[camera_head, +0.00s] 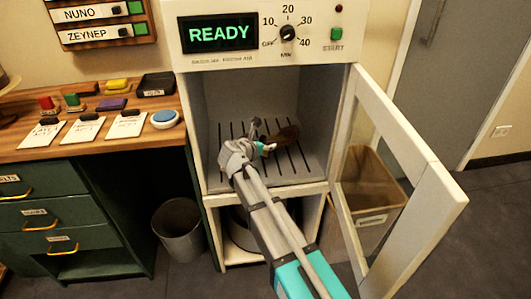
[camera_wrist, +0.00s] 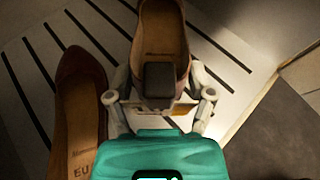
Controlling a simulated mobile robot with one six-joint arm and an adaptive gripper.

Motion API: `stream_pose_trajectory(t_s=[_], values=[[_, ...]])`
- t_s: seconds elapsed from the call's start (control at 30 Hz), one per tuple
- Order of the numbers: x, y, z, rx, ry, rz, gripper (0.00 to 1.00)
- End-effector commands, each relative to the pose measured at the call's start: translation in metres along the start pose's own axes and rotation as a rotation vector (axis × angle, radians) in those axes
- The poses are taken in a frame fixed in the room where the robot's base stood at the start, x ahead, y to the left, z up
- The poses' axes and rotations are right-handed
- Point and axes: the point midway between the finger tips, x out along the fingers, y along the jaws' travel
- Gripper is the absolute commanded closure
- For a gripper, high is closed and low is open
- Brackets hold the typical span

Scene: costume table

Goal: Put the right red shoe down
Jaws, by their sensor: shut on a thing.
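My gripper (camera_wrist: 160,98) is shut on a brownish-red shoe (camera_wrist: 161,35) at its heel end, in the wrist view. The shoe points away from the gripper, and a dark square block covers part of its insole. I cannot tell whether it touches the slotted floor (camera_wrist: 105,50) beneath. A second brownish-red shoe (camera_wrist: 83,110) lies to the left on that floor, apart from the held one, with "EU" on its insole. In the head view my gripper (camera_head: 262,144) is inside the open cabinet (camera_head: 218,90), and a dark shoe (camera_head: 285,136) shows just beyond it.
The cabinet door (camera_head: 440,175) stands open to the right, its frame close to my arm. The cabinet display (camera_head: 219,33) reads READY. A bin (camera_head: 180,231) stands at lower left. A wooden counter (camera_head: 30,152) with cards and small items is on the left.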

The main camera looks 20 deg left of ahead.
Motion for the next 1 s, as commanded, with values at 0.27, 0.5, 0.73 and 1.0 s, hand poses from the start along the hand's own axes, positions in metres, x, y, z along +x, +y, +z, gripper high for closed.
stream_pose_trajectory(t_s=[0.27,0.5,0.73,1.0], values=[[0.010,0.001,-0.023,0.000,-0.001,0.000,0.92],[0.013,0.001,-0.032,0.000,-0.001,-0.001,0.92],[0.013,0.001,-0.031,0.002,0.001,-0.001,0.92],[0.014,0.000,-0.031,0.002,0.002,-0.001,0.00]])
